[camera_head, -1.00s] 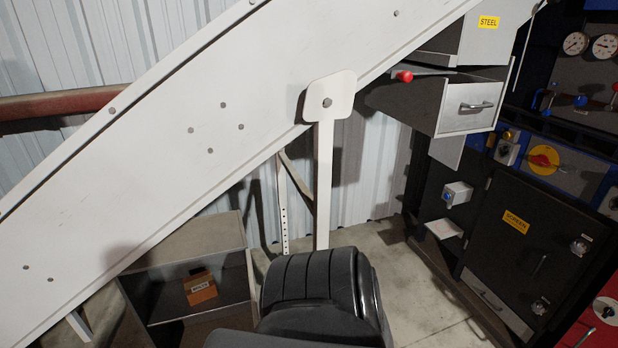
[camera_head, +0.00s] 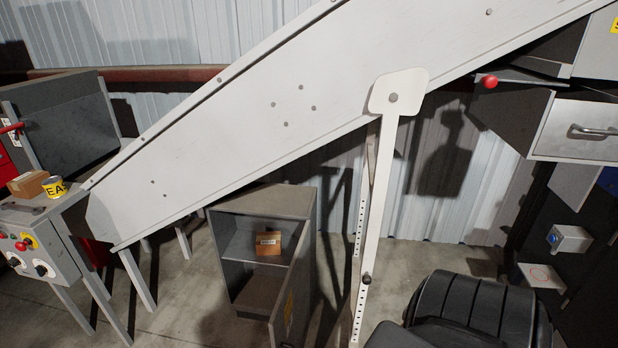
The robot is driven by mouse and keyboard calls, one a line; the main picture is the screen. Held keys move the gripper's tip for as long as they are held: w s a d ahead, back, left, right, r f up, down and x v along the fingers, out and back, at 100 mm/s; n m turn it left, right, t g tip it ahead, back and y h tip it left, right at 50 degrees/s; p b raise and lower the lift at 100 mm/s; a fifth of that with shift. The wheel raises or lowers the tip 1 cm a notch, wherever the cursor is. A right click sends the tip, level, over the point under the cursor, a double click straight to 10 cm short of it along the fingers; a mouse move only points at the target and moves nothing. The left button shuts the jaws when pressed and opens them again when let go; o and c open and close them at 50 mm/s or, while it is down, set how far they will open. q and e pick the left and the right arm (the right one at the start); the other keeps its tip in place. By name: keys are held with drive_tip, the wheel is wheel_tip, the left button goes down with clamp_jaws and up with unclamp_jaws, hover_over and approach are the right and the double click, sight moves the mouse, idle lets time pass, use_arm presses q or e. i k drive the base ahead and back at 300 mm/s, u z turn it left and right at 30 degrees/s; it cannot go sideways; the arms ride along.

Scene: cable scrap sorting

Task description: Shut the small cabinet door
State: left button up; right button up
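A small grey cabinet (camera_head: 226,247) stands on the floor under the sloping conveyor, right of centre-left. Its front is open and a shelf divides the inside. A small brown box (camera_head: 268,243) with a label sits on the shelf. The cabinet door (camera_head: 293,290) is open, hinged on the right side and swung out toward me. It carries a yellow label, seen at a steep angle. Neither of my grippers is in view, so nothing of mine is seen touching the door.
The white sloping conveyor (camera_head: 240,120) passes above the cabinet. Its white support leg (camera_head: 379,220) stands right of the door. A grey control stand (camera_head: 62,235) with buttons is at the left, bearing a brown box (camera_head: 28,184). Floor left of the cabinet is clear.

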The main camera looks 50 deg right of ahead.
sight(288, 323)
drive_tip(key=z, duration=1.5)
drive_tip(key=i, duration=0.5)
drive_tip(key=z, duration=0.25)
drive_tip(key=k, duration=0.55)
drive_tip(key=z, duration=0.15)
